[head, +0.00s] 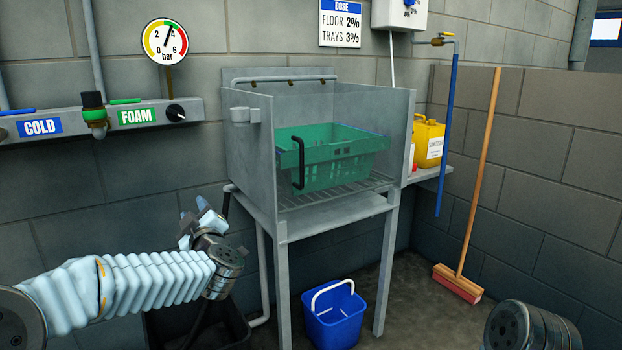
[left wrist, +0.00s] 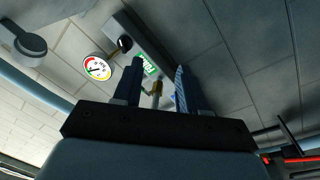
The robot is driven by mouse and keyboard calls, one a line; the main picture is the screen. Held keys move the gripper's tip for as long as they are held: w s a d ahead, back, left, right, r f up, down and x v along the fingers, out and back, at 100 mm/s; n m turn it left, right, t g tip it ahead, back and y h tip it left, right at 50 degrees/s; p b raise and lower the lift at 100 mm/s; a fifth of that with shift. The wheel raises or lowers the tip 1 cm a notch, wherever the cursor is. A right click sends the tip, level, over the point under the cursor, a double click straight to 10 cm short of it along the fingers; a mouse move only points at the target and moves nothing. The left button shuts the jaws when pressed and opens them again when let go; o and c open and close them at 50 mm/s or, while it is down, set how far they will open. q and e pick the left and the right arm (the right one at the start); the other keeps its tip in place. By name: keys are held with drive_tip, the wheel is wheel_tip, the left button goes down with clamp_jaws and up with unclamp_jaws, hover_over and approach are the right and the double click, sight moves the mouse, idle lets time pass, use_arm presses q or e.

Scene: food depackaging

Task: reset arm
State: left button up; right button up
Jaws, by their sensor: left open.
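My left gripper (head: 198,214) is at the end of my pale, ribbed left arm (head: 130,285), low and left of the grey wash stand. Its fingers point up and it stands apart from everything around it. In the left wrist view the two dark blue fingers of my left gripper (left wrist: 156,88) are spread, with nothing between them; the wall fittings show behind. At the lower right of the head view a dark cylindrical part (head: 530,328) of my own body shows; the right gripper is not seen.
A grey wash stand (head: 335,225) holds a green crate (head: 335,180). A blue bucket (head: 333,328) stands below. The wall panel (head: 60,127), with FOAM valve (head: 95,115), is above my left gripper. A yellow canister (head: 428,140) sits on a shelf; a broom (head: 478,170) leans right.

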use_arm(q)
drive_tip(key=s+d+f+m+g+h+p, duration=0.1)
drive_tip(key=s+d+f+m+g+h, duration=0.15)
drive_tip(key=f, duration=0.85)
drive_tip(key=s+d+f+m+g+h, duration=0.1)
drive_tip(key=d+f+m+h, duration=0.25)
drive_tip(key=f, duration=0.65)
drive_tip(key=s+d+f+m+g+h+p, duration=0.1)
drive_tip(key=s+d+f+m+g+h, duration=0.15)
drive_tip(key=f, duration=0.85)
drive_tip(key=s+d+f+m+g+h, duration=0.1)
drive_tip(key=s+f+g, duration=0.2)
drive_tip(key=s, duration=0.6)
drive_tip(key=s+d+f+m+g+h+p, duration=0.1)
drive_tip(key=s+d+f+g+h, duration=0.1)
drive_tip(key=s+f, duration=0.6)
drive_tip(key=s+d+f+m+g+h, duration=0.1)
drive_tip(key=s+f+g, duration=0.3)
drive_tip(key=s, duration=0.8)
wheel_tip(320, 180, down, 2)
drive_tip(key=shift+d+f+g+h+p, duration=0.3)
drive_tip(key=shift+d+g+h, duration=0.1)
drive_tip(key=shift+d, duration=0.3)
drive_tip(key=shift+m, duration=0.25)
